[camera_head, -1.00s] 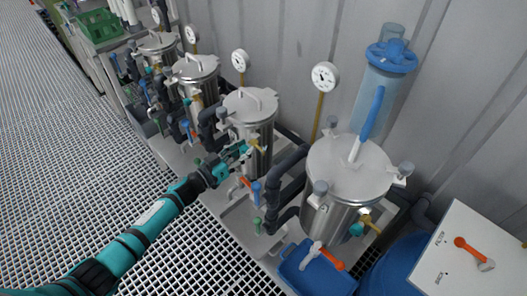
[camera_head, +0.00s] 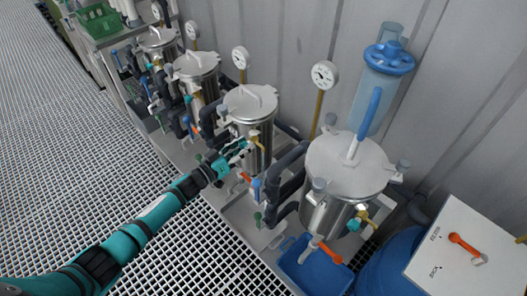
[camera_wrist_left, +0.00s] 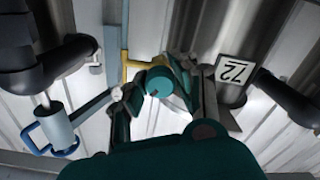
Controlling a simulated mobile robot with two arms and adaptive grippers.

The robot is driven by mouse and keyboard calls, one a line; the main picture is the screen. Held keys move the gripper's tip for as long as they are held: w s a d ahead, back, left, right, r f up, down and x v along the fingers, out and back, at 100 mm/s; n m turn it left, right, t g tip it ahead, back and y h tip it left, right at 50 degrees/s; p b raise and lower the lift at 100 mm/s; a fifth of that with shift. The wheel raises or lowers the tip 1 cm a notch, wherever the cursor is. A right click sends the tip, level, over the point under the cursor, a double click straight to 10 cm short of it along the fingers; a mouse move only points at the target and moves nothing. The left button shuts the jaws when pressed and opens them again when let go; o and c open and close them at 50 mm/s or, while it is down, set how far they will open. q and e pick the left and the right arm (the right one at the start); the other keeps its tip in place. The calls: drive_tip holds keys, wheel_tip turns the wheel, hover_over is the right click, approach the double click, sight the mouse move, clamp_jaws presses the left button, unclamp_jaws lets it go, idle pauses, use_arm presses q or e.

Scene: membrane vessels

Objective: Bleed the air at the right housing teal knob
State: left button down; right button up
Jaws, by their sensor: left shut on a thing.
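The teal knob (camera_wrist_left: 158,85) sits between the fingers of my left gripper in the left wrist view, below a yellow fitting (camera_wrist_left: 146,68). My left gripper (camera_head: 240,150) is shut on this knob, at the front of the steel housing (camera_head: 250,105) that stands just left of the large nearest one. In the head view my gripper hides this knob. The large nearest housing (camera_head: 347,168), at the right, has its own teal knob (camera_head: 354,225) beside a yellow valve; no gripper is near it. My right gripper is not in view.
Dark pipes (camera_head: 288,165) run between the housings, close to my left gripper. Two more housings stand farther left. A blue tray (camera_head: 300,268) is below the large housing, and a white panel with an orange handle (camera_head: 465,245) is at the lower right. The grating floor is clear.

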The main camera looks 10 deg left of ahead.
use_arm(q)
drive_tip(key=m+b, duration=0.1)
drive_tip(key=m, duration=0.2)
drive_tip(key=shift+f+m, duration=0.1)
drive_tip(key=shift+m, duration=0.2)
drive_tip(key=shift+f+m+b, duration=0.1)
drive_tip(key=shift+m+b, duration=0.25)
drive_tip(key=shift+m, duration=0.75)
drive_tip(key=shift+m+b, duration=0.3)
drive_tip(key=shift+m, duration=0.7)
drive_tip(key=m+b, duration=0.1)
drive_tip(key=m, duration=0.1)
drive_tip(key=shift+m, duration=1.1)
drive_tip(key=c, duration=1)
unclamp_jaws()
drive_tip(key=shift+r, duration=0.2)
drive_tip(key=shift+o, duration=0.2)
